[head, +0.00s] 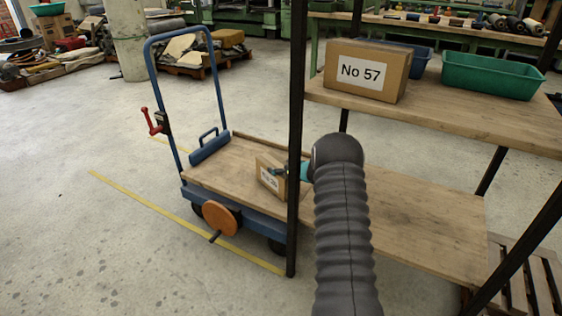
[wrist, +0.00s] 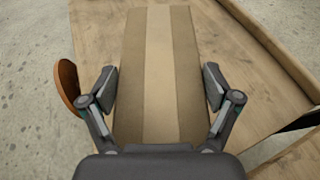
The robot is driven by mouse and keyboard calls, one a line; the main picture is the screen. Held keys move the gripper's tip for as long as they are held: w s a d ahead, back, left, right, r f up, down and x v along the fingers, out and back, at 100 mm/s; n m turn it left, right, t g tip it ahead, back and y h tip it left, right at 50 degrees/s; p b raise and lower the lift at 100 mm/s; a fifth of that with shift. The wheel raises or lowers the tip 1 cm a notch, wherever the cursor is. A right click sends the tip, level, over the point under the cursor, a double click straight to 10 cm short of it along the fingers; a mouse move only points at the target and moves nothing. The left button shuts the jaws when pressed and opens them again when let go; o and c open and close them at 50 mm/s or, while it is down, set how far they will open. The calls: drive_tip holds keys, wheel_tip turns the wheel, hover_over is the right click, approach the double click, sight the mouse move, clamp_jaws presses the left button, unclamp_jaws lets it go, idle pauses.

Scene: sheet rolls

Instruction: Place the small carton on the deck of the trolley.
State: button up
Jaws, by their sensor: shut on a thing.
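The small carton (head: 266,177), brown with a white label, is over the right part of the trolley's deck (head: 228,163) in the head view. My gripper (head: 281,171) is shut on it, partly hidden behind a dark rack post. In the wrist view the carton (wrist: 158,50), with a paler tape strip, lies between the two fingers (wrist: 160,85). The wooden deck (wrist: 230,45) shows below and beside it. I cannot tell whether the carton's underside touches the deck.
A dark post (head: 296,120) stands in front of the trolley's right end. The rack's shelf (head: 450,115) holds a No 57 carton (head: 365,72) and a green bin (head: 490,76). The trolley's blue handle (head: 152,85) rises at the left. The deck's left part is clear.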

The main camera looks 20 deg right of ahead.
drive_tip(key=shift+w, duration=0.1)
idle(0.3)
drive_tip(key=o, duration=1.6)
drive_tip(key=shift+f, duration=0.1)
drive_tip(key=shift+c, duration=0.2)
drive_tip(key=shift+r, duration=0.2)
drive_tip(key=v, duration=1.2)
drive_tip(key=shift+b, duration=0.3)
drive_tip(key=shift+d+f, duration=0.1)
drive_tip(key=shift+f, duration=0.05)
